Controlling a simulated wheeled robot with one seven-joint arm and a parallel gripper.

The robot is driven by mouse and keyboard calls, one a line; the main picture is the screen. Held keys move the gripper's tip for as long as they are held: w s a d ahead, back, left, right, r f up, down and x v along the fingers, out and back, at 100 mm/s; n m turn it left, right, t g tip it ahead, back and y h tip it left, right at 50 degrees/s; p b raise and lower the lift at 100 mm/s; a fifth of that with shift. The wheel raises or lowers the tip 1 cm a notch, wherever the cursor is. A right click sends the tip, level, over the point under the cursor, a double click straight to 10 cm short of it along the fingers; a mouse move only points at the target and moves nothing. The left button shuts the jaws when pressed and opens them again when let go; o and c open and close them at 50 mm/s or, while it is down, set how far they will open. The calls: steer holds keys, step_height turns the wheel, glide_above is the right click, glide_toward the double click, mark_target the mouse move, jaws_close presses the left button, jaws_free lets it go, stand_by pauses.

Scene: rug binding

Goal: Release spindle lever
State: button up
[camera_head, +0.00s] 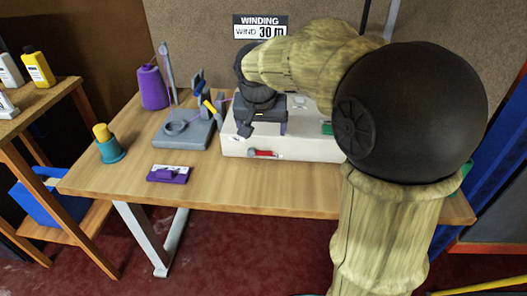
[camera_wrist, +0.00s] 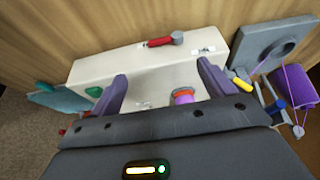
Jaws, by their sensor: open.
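The white winding machine (camera_head: 236,147) stands on the wooden table; its pale casing also shows in the wrist view (camera_wrist: 105,70). A red-handled lever (camera_head: 264,153) lies roughly level low on its front, and is at the top of the wrist view (camera_wrist: 163,41). A purple spindle end with an orange-red ring (camera_wrist: 183,96) shows between my fingers. My gripper (camera_wrist: 160,72) is open and empty over the machine; in the head view (camera_head: 264,129) it partly hides the machine top. A smaller yellow lever (camera_head: 209,107) is on the grey stand to the left. No label tells which is the spindle lever.
The grey stand (camera_head: 180,139), purple thread cone (camera_head: 152,88), teal pot with yellow top (camera_head: 110,148) and purple block (camera_head: 168,174) are left of the machine. A sign reading "WIND 30 m" (camera_head: 259,27) hangs behind.

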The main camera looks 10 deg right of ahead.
mark_target(263, 152)
steer(key=b+x, duration=0.3)
steer(key=x, duration=0.9)
steer(key=shift+w+f, duration=0.15)
steer(key=shift+f, duration=0.1)
steer(key=shift+c, duration=0.2)
steer(key=c, duration=0.9)
